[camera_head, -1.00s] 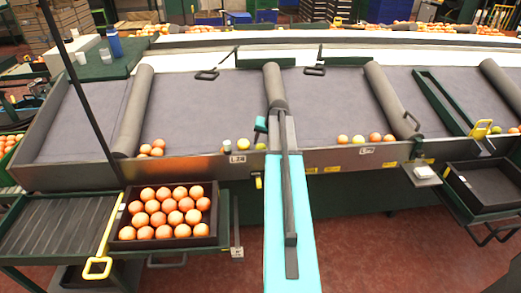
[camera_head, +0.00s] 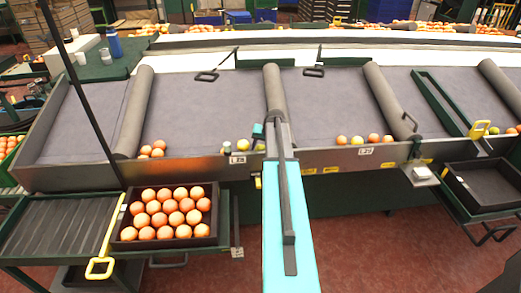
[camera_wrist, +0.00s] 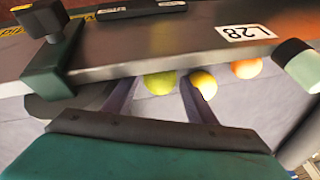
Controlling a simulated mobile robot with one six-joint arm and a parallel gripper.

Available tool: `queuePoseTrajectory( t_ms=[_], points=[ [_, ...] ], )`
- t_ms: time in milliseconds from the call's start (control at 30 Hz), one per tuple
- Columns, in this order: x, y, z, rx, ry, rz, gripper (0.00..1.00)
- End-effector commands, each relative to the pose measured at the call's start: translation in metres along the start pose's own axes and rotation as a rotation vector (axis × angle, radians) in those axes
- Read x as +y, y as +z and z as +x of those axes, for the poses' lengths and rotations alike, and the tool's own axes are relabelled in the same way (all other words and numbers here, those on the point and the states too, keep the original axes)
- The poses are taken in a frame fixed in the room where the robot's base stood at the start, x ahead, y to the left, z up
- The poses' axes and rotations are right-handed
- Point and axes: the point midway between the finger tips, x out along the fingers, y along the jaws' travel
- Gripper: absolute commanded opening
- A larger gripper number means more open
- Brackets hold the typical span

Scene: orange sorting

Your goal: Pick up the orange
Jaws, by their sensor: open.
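In the wrist view, my gripper (camera_wrist: 157,88) is open, its two dark fingers spread. A yellow-green fruit (camera_wrist: 160,83) shows between the fingertips, and a yellow one (camera_wrist: 204,84) is by the right finger. An orange (camera_wrist: 246,68) lies farther right, outside the fingers, partly under the rim. In the head view, my gripper (camera_head: 258,132) is over the front edge of the belt bin, just above the yellow-green fruit (camera_head: 260,145). The orange is partly hidden. I cannot tell whether the fingers touch any fruit.
A front rim with an L28 label (camera_wrist: 246,32) runs close to the fruits. A black crate (camera_head: 122,226) full of oranges sits at left. An empty black tray (camera_head: 484,187) is at right. Behind the fruits the grey bin surface (camera_head: 208,105) is clear.

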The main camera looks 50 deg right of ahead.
Motion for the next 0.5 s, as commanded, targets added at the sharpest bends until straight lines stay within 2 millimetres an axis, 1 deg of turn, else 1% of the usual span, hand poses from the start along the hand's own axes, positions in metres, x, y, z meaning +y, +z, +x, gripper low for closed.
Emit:
queuePoseTrajectory(
  t_ms=[133, 500],
  points=[
    [-0.0004, -0.0003, 0.0067, 0.0, 0.0, 0.0, 0.51],
    [-0.0006, 0.0003, 0.0075, 0.0, 0.0, -0.001, 0.51]
  ],
)
